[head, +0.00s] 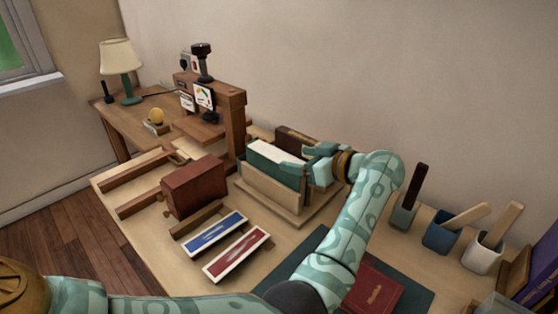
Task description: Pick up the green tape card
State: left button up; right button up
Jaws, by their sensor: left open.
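I cannot make out a green tape card for certain. A blue card (215,232) and a red card (236,253), both with pale borders, lie side by side on the desk. A green-edged block with a white top (272,155) stands in a wooden holder (270,195). My left gripper (312,162) is open at the right end of that holder, close to the block. Whether it touches the block is unclear, and its fingers hide part of that end. My right gripper is not in view.
A brown block (194,186) stands left of the holder. A dark mat (415,293) with a red book (376,287) lies under my arm. Several tool cups, including a white one (484,254), line the right. A wooden frame (238,120) rises behind.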

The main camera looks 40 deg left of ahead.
aim_at(276, 154)
pick_arm(q)
jog(key=shift+a+f, duration=0.15)
jog(key=shift+a, duration=0.25)
jog(key=shift+a+f, duration=0.1)
jog(key=shift+a, duration=0.25)
jog(key=b+x, duration=0.2)
jog(key=x, duration=0.2)
jog(key=shift+b, duration=0.4)
jog(key=shift+a, duration=0.25)
jog(key=c, duration=1)
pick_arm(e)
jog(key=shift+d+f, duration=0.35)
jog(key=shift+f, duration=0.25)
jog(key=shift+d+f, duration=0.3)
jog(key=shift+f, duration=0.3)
